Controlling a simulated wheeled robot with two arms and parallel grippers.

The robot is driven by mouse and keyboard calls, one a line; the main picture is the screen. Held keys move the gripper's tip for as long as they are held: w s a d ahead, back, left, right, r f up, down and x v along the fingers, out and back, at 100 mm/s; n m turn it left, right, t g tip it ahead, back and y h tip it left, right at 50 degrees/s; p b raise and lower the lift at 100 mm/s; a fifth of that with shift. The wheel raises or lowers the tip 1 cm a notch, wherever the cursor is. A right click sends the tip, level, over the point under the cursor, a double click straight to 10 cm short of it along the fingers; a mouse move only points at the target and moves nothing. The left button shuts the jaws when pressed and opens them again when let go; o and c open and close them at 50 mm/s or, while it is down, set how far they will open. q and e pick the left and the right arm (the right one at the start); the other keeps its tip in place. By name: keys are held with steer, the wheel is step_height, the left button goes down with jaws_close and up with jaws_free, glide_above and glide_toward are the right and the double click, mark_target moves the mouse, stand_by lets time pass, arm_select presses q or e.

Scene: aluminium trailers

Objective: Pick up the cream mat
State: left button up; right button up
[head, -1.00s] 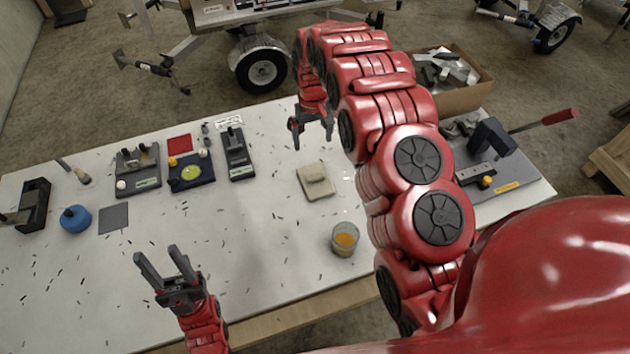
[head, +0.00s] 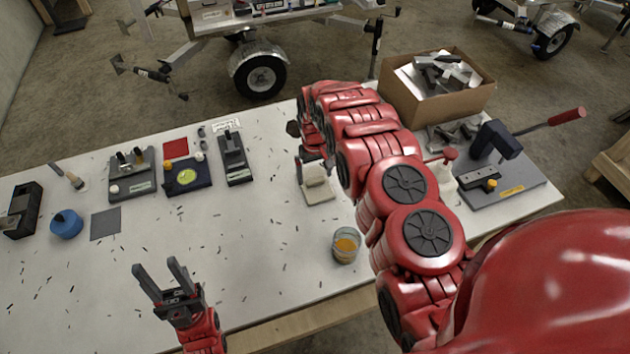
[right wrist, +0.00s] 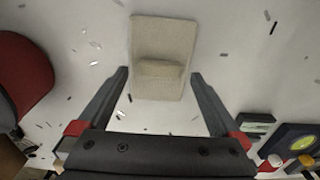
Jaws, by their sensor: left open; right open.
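The cream mat (head: 320,195) lies flat on the white table, right of the middle in the head view. A raised cream piece of like colour sits on it. In the right wrist view the mat (right wrist: 163,32) lies ahead of my right gripper (right wrist: 159,75). That gripper is open, its fingertips to either side of the mat's near part, with nothing held; I cannot tell its exact height. My left gripper (head: 160,272) is open and empty over the table's front left.
A glass of orange contents (head: 346,244) stands nearer the front edge, right of the mat. A cardboard box of metal parts (head: 437,100) and a grey lever tool (head: 495,145) are at the right. Black trays (head: 187,174) stand left of the mat. The middle-left table is mostly clear, with scattered shavings.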

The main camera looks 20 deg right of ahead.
steer(key=shift+f, duration=1.15)
steer(key=shift+c, duration=0.2)
steer(key=c, duration=1.3)
steer(key=shift+o, duration=0.2)
steer(key=shift+r, duration=0.1)
